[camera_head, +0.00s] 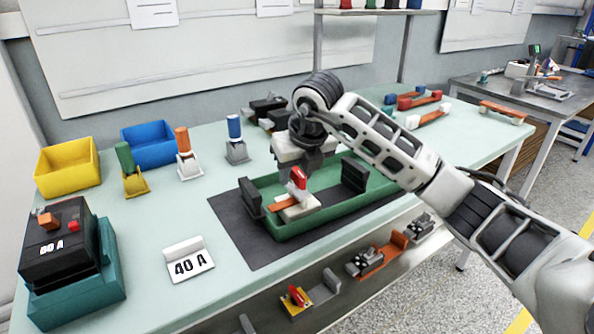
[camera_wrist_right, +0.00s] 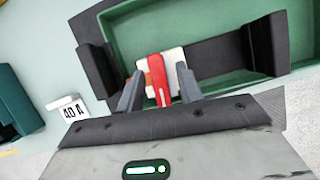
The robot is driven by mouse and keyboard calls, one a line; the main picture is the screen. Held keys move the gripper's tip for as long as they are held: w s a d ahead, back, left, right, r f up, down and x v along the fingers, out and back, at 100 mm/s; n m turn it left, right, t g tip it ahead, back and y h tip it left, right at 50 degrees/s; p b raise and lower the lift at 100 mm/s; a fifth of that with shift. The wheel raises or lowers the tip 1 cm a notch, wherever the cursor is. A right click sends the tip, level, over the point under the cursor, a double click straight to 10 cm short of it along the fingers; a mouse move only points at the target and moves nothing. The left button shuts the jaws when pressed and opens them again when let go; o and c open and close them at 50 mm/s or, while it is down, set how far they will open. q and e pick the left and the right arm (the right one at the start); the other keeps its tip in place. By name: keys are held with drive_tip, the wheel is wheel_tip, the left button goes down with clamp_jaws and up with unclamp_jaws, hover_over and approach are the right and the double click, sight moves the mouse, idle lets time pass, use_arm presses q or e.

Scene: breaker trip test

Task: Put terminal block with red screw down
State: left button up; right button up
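The terminal block with red screw (camera_head: 298,207) is a white block with a tall red top. It is in the green tray (camera_head: 330,222), beside a copper-coloured strip (camera_head: 281,205), and its underside is hidden. My right gripper (camera_head: 303,172) is directly above it. In the wrist view, the fingers of my right gripper (camera_wrist_right: 159,85) stand on either side of the red screw (camera_wrist_right: 160,80), with narrow gaps. The white body (camera_wrist_right: 176,60) shows behind the fingertips. My left gripper is not in view.
A "40 A" card (camera_head: 188,262) and a black breaker unit (camera_head: 60,240) are at left. Yellow (camera_head: 68,166) and blue (camera_head: 150,144) bins stand behind.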

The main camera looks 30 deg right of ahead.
drive_tip(key=shift+r, duration=0.1)
drive_tip(key=shift+r, duration=0.2)
drive_tip(key=v, duration=1.1)
drive_tip(key=shift+s+r, duration=0.2)
drive_tip(key=shift+r, duration=0.15)
